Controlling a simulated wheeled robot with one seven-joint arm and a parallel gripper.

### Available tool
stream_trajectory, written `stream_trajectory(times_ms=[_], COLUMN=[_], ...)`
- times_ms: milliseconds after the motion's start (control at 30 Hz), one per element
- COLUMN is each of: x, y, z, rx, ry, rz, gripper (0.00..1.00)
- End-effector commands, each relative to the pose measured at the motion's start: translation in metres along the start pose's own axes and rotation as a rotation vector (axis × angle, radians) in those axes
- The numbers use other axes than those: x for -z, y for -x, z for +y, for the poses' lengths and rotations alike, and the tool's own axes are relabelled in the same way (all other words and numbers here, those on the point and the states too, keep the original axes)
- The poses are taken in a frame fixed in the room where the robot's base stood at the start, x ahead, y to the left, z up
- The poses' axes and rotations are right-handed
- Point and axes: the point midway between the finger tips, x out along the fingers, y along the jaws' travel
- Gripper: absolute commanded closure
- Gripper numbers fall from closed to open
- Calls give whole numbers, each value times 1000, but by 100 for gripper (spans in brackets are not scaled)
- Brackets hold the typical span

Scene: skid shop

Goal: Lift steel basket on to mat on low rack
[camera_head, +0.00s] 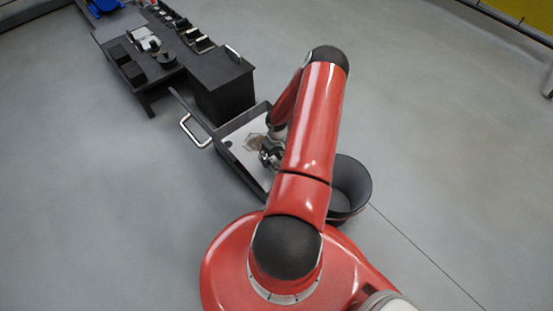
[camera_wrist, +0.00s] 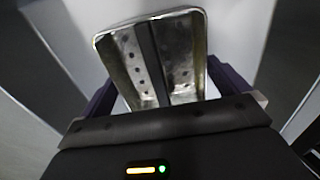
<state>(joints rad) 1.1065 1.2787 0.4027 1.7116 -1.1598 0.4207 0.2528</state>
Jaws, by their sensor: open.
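The steel basket (camera_wrist: 183,62) shows in the wrist view as a shiny metal tray with rows of holes and a dark bar along its middle. In the head view a small part of it (camera_head: 254,142) shows on the white top of a cart (camera_head: 232,133), partly hidden by my arm. My gripper (camera_head: 269,156) is low over the cart. In the wrist view my gripper (camera_wrist: 160,88) is open, with one dark finger at each side of the basket. Contact cannot be told. I cannot make out the mat for certain.
A low dark bench (camera_head: 165,83) at the upper left carries several small items, and a dark cabinet (camera_head: 225,93) adjoins it. A metal handle (camera_head: 190,130) sticks out from the cart's left. A dark round bin (camera_head: 351,185) stands right of the cart. Open floor lies left and right.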

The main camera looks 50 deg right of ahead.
Motion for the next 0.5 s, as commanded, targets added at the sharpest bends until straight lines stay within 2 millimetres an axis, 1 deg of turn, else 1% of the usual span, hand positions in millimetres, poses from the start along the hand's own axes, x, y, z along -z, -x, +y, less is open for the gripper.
stream_trajectory(times_ms=[33,100,300,500], x=[0,0,0,0], y=[-5,-7,-7,-7], z=[0,0,0,0], rx=[1,0,0,0], ry=[-1,-1,0,0], rz=[0,1,1,0], gripper=[0,0,0,26])
